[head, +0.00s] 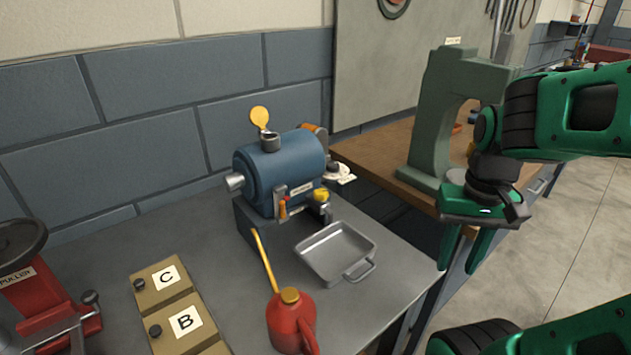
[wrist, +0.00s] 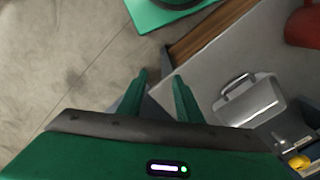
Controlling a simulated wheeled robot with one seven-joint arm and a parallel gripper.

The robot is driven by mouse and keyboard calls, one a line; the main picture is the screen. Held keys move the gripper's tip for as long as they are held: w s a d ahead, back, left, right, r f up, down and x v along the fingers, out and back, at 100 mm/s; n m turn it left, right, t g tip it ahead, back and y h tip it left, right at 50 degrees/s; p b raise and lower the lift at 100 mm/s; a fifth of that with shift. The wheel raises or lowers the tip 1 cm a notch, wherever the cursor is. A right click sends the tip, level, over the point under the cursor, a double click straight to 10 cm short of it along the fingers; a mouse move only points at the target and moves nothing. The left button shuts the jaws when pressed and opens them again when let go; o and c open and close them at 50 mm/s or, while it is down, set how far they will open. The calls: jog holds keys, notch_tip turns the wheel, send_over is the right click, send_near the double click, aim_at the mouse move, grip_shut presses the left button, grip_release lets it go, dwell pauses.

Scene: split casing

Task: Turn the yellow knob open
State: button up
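The yellow knob (head: 321,196) is on the lower front right of the blue cylindrical casing (head: 285,168), above the tray. The knob also shows at the lower right edge of the wrist view (wrist: 299,162). A larger yellow disc (head: 259,116) stands raised on top of the casing, over its filler neck. My gripper (head: 462,256) is to the right of the casing, past the bench edge and well apart from the knob. Its two fingers (wrist: 160,82) point down and stand apart with nothing between them, so it is open.
A grey metal tray (head: 336,252) lies in front of the casing. A red oil can (head: 291,318) with a long yellow spout stands nearer. Boxes C (head: 160,282) and B (head: 184,325) sit at left. A green press frame (head: 440,120) stands behind my gripper on a wooden bench.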

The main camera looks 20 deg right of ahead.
notch_tip(320, 180, up, 16)
jog(key=r+n, duration=0.1)
jog(key=n, duration=0.3)
send_over(321, 191)
notch_tip(321, 191, down, 11)
jog(key=shift+r, duration=0.15)
jog(key=shift+c, duration=0.6)
jog(key=c, duration=0.6)
jog(key=shift+n, duration=0.3)
jog(key=shift+c, duration=0.2)
